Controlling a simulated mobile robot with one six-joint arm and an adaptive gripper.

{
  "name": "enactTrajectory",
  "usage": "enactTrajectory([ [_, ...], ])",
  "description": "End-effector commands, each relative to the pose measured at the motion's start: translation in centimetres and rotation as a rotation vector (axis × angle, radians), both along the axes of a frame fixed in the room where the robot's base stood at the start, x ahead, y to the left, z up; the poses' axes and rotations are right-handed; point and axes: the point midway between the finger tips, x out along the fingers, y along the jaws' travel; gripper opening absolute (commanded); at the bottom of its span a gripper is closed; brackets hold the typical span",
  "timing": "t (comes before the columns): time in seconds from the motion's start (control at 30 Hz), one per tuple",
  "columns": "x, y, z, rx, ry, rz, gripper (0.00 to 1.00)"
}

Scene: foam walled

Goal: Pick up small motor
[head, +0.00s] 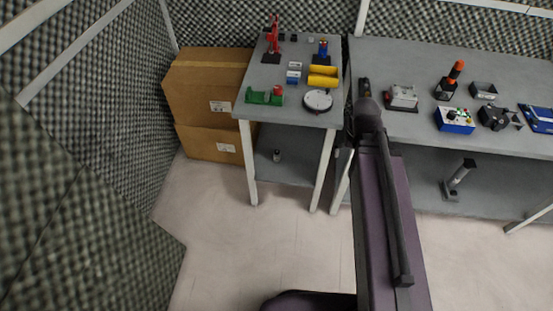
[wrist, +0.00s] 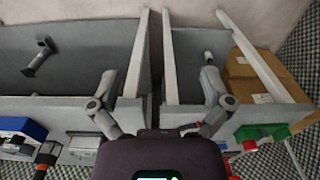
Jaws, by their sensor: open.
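A small dark cylinder with a light top (head: 277,155), which may be the small motor, stands on the lower shelf of the left table in the head view. It also shows in the wrist view (wrist: 208,55), just beyond the right fingertip, with its lower part hidden by that finger. It is too small to identify surely. My gripper (wrist: 158,90) is open, its fingers spread wide with nothing between them. It is over the two tables' near edges, by the gap between them. In the head view my arm hides most of it.
The left table (head: 262,78) bears a red stand, yellow cylinders, a green part and a round dial. The right table (head: 400,58) bears several devices; a dark post (head: 459,177) stands on its lower shelf. Cardboard boxes (head: 205,85) stand left. The floor (head: 220,215) in front is clear.

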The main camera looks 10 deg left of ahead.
Motion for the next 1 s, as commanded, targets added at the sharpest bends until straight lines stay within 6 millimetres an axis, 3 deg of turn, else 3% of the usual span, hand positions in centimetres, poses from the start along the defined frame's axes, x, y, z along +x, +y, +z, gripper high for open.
enactTrajectory([
  [0.03,0.7,0.2,-1.6,0.0,-0.011,0.005,1.0],
  [1.0,13.8,7.3,-19.7,0.024,-0.298,0.113,1.0],
])
